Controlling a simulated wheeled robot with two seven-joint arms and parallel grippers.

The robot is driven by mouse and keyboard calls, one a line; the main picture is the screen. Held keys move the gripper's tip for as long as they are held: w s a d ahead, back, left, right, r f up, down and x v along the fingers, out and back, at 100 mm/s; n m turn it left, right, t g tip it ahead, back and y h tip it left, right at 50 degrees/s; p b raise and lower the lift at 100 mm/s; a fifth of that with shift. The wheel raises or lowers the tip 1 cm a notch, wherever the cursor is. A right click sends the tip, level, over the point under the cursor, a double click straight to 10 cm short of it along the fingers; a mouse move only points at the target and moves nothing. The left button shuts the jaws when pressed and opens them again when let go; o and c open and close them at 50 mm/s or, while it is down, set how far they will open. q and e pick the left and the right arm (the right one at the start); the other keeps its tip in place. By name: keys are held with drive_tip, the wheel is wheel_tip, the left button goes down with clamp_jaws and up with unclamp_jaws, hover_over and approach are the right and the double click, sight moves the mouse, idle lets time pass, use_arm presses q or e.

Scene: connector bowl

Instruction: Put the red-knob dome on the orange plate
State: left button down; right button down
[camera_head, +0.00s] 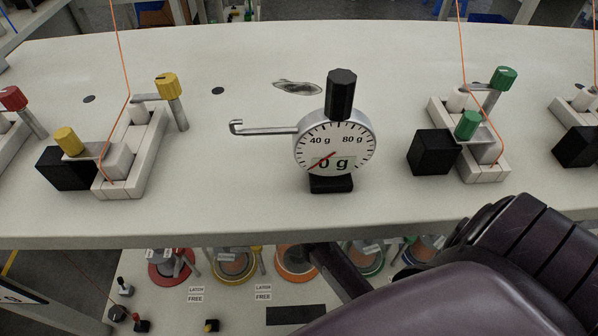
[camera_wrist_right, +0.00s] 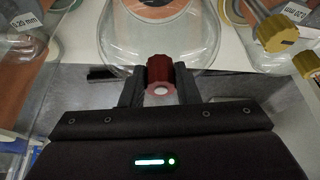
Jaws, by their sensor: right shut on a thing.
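My right gripper (camera_wrist_right: 160,84) is shut on the red knob (camera_wrist_right: 160,68) of a clear dome in the right wrist view. The clear dome (camera_wrist_right: 150,38) extends beyond the fingers toward the top of that view, and its far part is cut off. I cannot tell whether it touches a surface below. In the head view an orange-rimmed plate (camera_head: 281,265) sits on the lower shelf, partly hidden by the table edge and my right arm. The held dome cannot be made out in the head view. My left gripper is out of view.
The upper table (camera_head: 220,210) overhangs the lower shelf and bears a dial gauge (camera_head: 335,150) and knobbed fixtures. Red (camera_head: 160,272), yellow (camera_head: 218,276) and green-rimmed plates stand along the shelf. Another clear dome (camera_wrist_right: 275,50) with a yellow knob is close at right in the wrist view.

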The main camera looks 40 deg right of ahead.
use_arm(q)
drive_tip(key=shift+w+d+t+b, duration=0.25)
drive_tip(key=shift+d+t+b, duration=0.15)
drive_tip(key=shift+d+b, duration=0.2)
use_arm(e)
drive_tip(key=shift+f, duration=1.7)
drive_tip(key=c, duration=1.1)
unclamp_jaws()
drive_tip(key=shift+f, duration=0.1)
drive_tip(key=shift+r, duration=0.35)
drive_tip(key=p+v, duration=0.1)
drive_tip(key=v, duration=0.2)
drive_tip(key=shift+p, duration=0.4)
drive_tip(key=p+v, duration=0.3)
drive_tip(key=v, duration=0.5)
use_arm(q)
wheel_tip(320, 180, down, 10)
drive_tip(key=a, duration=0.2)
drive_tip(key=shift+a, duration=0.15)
use_arm(e)
drive_tip(key=s+a+f+n+g+y, duration=0.2)
drive_tip(key=s+a+f+n, duration=0.4)
drive_tip(key=s+a, duration=0.3)
drive_tip(key=s+f, duration=0.1)
drive_tip(key=s, duration=0.3)
drive_tip(key=shift+a+f+n+g, duration=0.3)
drive_tip(key=shift+f+n+g, duration=0.1)
